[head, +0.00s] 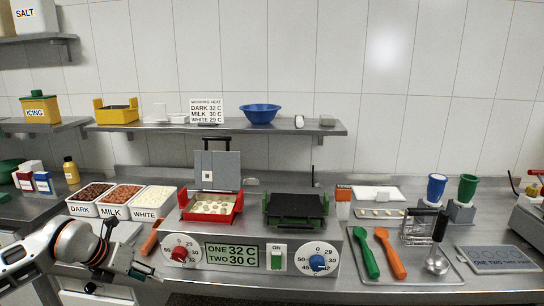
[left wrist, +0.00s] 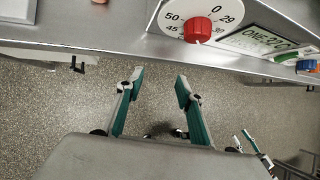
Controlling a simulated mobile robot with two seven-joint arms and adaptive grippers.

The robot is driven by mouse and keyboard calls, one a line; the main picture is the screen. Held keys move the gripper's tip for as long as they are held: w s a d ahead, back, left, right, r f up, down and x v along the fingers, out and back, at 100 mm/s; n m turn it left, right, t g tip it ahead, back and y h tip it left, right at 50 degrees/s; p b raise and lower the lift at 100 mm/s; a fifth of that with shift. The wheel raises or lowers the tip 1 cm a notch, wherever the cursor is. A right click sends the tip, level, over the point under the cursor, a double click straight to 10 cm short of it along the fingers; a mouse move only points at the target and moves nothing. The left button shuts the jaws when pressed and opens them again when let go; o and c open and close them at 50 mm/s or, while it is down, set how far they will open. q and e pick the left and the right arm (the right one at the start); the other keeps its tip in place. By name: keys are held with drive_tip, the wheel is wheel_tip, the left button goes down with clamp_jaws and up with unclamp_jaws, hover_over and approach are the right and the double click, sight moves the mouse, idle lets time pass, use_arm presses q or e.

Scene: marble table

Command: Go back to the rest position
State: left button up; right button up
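My left gripper (head: 143,273) comes in from the left in the head view, low in front of the counter's front edge. In the left wrist view its two teal fingers (left wrist: 157,88) stand wide apart with only speckled floor between them, so it is open and empty. The red knob (left wrist: 198,30) of the control panel is beyond the fingertips in that view. A small teal and white part at the lower right of the left wrist view looks like my right gripper (left wrist: 252,145); it is too small to tell its state. The right gripper does not show in the head view.
The steel counter holds tubs of dark, milk and white chocolate (head: 152,204), a red-based machine (head: 210,214), a black plate machine (head: 293,206) and the control panel (head: 232,257). A tray with green and orange spoons (head: 391,254) and a ladle is at right. Floor in front is clear.

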use_arm(q)
drive_tip(key=s+d+n+t+h, duration=0.2)
drive_tip(key=s+d+n+h, duration=0.2)
drive_tip(key=d, duration=0.5)
drive_tip(key=s+d+n+t+h, duration=0.1)
drive_tip(key=s+d+n+h, duration=0.25)
drive_tip(key=d, duration=0.55)
drive_tip(key=s+d+n+t+h, duration=0.2)
drive_tip(key=s+d+n+h, duration=0.15)
drive_tip(key=d, duration=0.55)
drive_tip(key=s+a+f+n+t+y, duration=0.4)
drive_tip(key=a+f+n+y, duration=0.6)
drive_tip(key=n, duration=0.5)
drive_tip(key=s+a+f+n+g+y, duration=0.1)
drive_tip(key=s+f+n+g, duration=0.1)
drive_tip(key=s+f, duration=0.4)
drive_tip(key=s+a+f+n+g, duration=0.2)
drive_tip(key=s+f+n, duration=0.3)
drive_tip(key=f, duration=0.4)
drive_tip(key=shift+s+a+y, duration=0.3)
drive_tip(key=shift+s+y, duration=0.1)
drive_tip(key=shift+s, duration=0.15)
use_arm(e)
drive_tip(key=shift+w+r, duration=0.3)
drive_tip(key=shift+w, duration=0.35)
drive_tip(key=shift+d+f, duration=0.1)
drive_tip(key=shift+f, duration=0.05)
